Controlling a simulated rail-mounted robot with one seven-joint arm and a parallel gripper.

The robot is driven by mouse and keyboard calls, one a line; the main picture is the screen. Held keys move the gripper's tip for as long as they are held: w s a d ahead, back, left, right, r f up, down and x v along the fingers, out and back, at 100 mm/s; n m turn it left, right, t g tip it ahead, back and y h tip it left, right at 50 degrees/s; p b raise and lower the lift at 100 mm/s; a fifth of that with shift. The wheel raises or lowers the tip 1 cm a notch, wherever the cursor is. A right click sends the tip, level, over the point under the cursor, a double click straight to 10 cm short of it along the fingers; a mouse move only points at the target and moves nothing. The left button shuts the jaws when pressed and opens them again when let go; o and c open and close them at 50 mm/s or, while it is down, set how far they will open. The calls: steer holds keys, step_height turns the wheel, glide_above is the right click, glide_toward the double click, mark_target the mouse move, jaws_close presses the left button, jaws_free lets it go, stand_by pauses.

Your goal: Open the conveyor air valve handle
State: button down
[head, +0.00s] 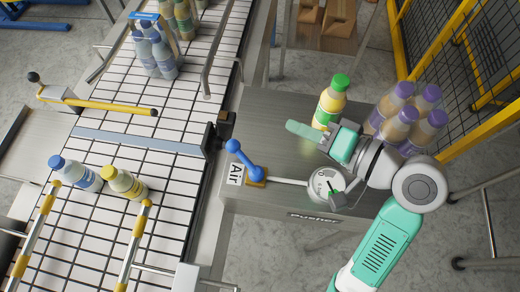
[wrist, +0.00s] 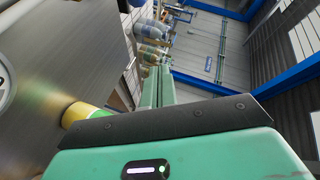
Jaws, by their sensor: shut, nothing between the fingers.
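The air valve handle (head: 240,153) is a blue lever with rounded ends in the head view. The fingers are closed together and empty. In the wrist view the fingers (wrist: 158,84) also show closed; the handle is not visible there.
A yellow bottle with a green cap (head: 330,102) stands close behind my gripper. Several purple-capped bottles (head: 404,117) stand to the right. A round gauge (head: 325,184) sits on the cabinet (head: 268,122) below the gripper. The conveyor (head: 140,150) with bottles lies left.

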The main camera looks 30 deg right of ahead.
mark_target(245, 160)
steer(key=s+d+f+m+y, duration=0.1)
steer(key=s+f+y, duration=0.1)
steer(key=s+f, duration=0.25)
steer(key=shift+g, duration=0.3)
steer(key=x, duration=0.6)
steer(key=r+p+x, duration=0.1)
steer(key=x, duration=0.2)
steer(key=shift+w, duration=0.3)
steer(key=shift+w+a+f, duration=0.2)
steer(key=shift+a+f, duration=0.05)
steer(key=shift+a, duration=0.35)
steer(key=shift+w+a+f, duration=0.15)
steer(key=shift+a+f, duration=0.1)
steer(key=shift+a, duration=0.3)
steer(key=shift+w+a+f+p, duration=0.1)
steer(key=shift+a+f+p, duration=0.1)
steer(key=shift+a, duration=0.15)
steer(key=shift+w+a+f+p, duration=0.1)
steer(key=shift+a+p, duration=0.05)
steer(key=shift+a, duration=0.15)
